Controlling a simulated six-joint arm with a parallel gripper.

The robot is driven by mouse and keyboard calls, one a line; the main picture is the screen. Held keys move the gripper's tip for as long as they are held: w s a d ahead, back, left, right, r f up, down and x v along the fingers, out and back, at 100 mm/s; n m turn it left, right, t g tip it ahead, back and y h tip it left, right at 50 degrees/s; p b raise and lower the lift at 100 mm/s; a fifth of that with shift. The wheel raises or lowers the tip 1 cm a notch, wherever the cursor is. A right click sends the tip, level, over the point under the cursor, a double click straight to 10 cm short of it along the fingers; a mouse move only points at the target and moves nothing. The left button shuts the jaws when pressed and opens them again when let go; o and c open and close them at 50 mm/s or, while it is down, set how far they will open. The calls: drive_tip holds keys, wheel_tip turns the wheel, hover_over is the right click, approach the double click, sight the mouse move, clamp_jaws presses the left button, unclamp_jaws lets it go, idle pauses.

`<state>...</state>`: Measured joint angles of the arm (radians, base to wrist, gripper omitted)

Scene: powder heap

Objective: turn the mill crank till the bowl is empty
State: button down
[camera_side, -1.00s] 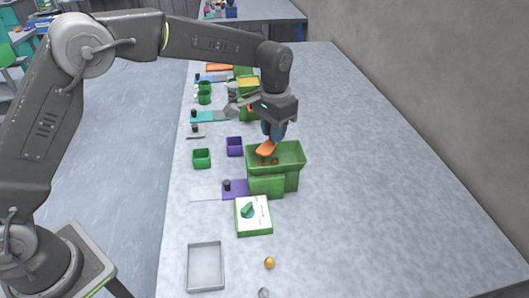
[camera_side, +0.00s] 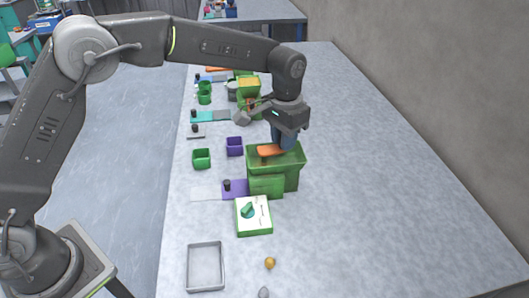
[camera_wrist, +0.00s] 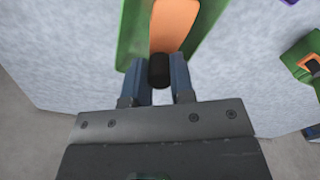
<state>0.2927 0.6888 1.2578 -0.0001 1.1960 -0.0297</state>
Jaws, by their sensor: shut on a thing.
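The green mill (camera_side: 292,183) stands in the middle of the bench, with a wide green bowl (camera_side: 297,158) on top. An orange crank (camera_side: 268,150) lies across the bowl and points right, to my gripper (camera_side: 284,143). In the wrist view my gripper (camera_wrist: 158,72) is shut on the crank's black knob (camera_wrist: 159,71), one blue finger on each side. The orange crank arm (camera_wrist: 174,24) runs away from the knob, with green bowl walls beside it. The bowl's contents are hidden by the crank and gripper.
A white-topped box with a green dial (camera_side: 253,215) stands in front of the mill. A grey tray (camera_side: 205,267) and a golden ball (camera_side: 270,263) lie nearer. A purple cup (camera_side: 234,147) and a green cup (camera_side: 201,158) stand left. The bench's right side is clear.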

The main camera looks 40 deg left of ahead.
drive_tip(key=shift+s+d, duration=0.6)
drive_tip(key=shift+s, duration=0.15)
drive_tip(key=shift+s+d+r, duration=0.1)
drive_tip(key=shift+s+d, duration=0.15)
drive_tip(key=shift+s, duration=0.6)
drive_tip(key=c, duration=1.1)
unclamp_jaws()
drive_tip(key=shift+r, duration=3.7)
